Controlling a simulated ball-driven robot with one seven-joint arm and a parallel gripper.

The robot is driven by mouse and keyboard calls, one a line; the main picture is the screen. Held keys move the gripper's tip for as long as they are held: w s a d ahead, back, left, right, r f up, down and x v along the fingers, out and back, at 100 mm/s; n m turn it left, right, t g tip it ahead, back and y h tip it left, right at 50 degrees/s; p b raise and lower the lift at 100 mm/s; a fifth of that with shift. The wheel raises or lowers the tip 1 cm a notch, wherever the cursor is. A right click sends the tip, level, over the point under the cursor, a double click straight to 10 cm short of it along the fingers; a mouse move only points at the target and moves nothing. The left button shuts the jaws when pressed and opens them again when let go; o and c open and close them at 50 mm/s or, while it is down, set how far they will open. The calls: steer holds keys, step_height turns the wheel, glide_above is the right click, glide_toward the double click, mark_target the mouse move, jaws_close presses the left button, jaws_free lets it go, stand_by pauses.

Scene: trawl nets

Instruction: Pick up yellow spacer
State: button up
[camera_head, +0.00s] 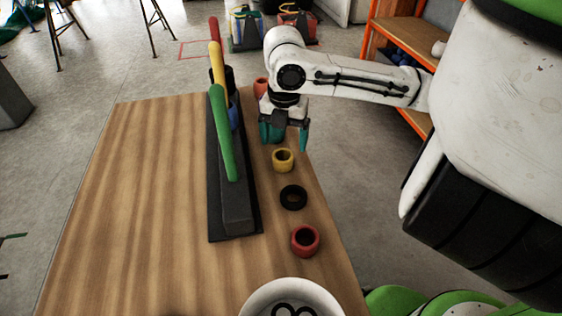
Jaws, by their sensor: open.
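The yellow spacer (283,160) is a short hollow ring standing on the wooden table, right of the dark stand, with its hole facing up. My gripper (285,142) has teal fingers and points down just behind and above the yellow spacer. The fingers are apart, with nothing seen between them. My gripper does not appear to be around the spacer; the exact height gap is hard to judge.
A black ring (293,197) and a red spacer (305,240) lie in front of the yellow one. Another red spacer (261,87) is behind my gripper. The dark stand (238,205) holds green, yellow and red upright pieces. The table's (140,200) left side is clear.

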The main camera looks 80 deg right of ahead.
mark_target(283, 154)
step_height(283, 154, down, 6)
steer(key=shift+a+r+b, duration=0.15)
steer(key=shift+b, duration=0.3)
steer(key=c, duration=1.1)
steer(key=shift+r, duration=0.1)
